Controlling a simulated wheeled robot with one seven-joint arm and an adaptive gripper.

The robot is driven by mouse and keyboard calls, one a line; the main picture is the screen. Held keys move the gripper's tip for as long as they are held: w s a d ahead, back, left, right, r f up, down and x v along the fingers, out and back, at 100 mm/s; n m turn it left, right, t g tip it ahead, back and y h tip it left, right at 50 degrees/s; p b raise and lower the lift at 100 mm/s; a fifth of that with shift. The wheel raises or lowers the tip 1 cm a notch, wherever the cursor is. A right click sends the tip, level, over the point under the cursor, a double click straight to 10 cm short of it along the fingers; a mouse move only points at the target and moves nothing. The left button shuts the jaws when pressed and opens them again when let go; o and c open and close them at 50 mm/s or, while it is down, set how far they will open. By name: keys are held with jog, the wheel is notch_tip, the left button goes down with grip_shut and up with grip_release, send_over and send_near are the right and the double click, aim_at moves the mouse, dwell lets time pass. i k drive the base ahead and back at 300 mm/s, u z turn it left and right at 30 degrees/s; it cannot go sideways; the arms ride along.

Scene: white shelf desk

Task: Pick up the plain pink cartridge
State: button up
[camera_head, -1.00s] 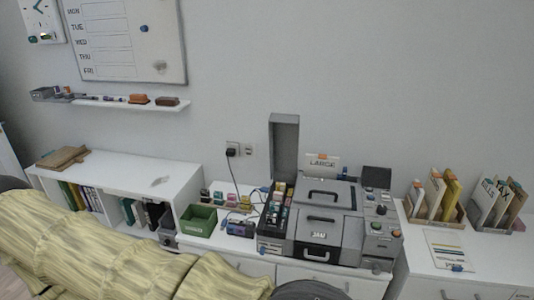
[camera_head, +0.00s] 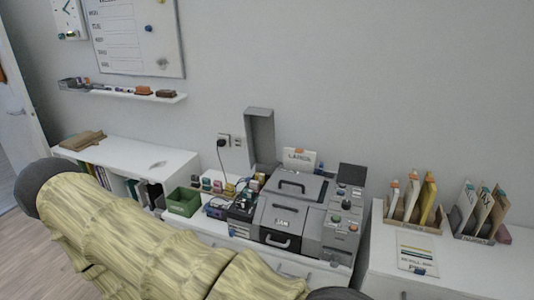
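A row of small coloured cartridges (camera_head: 218,186) stands on the white desk behind the green box (camera_head: 184,203). They are too small to tell which of them, if any, is the plain pink one. More small items sit in the dark tray (camera_head: 240,213) at the left side of the grey machine. My gripper is not in view; only my pale yellow sleeved arm crosses the lower left.
Folder racks (camera_head: 406,222) and a booklet (camera_head: 418,254) lie at right. A low white shelf (camera_head: 126,150) stands at left. A power cord hangs from the wall socket (camera_head: 225,140).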

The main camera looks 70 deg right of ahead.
aim_at(254, 185)
jog(key=z, duration=1.2)
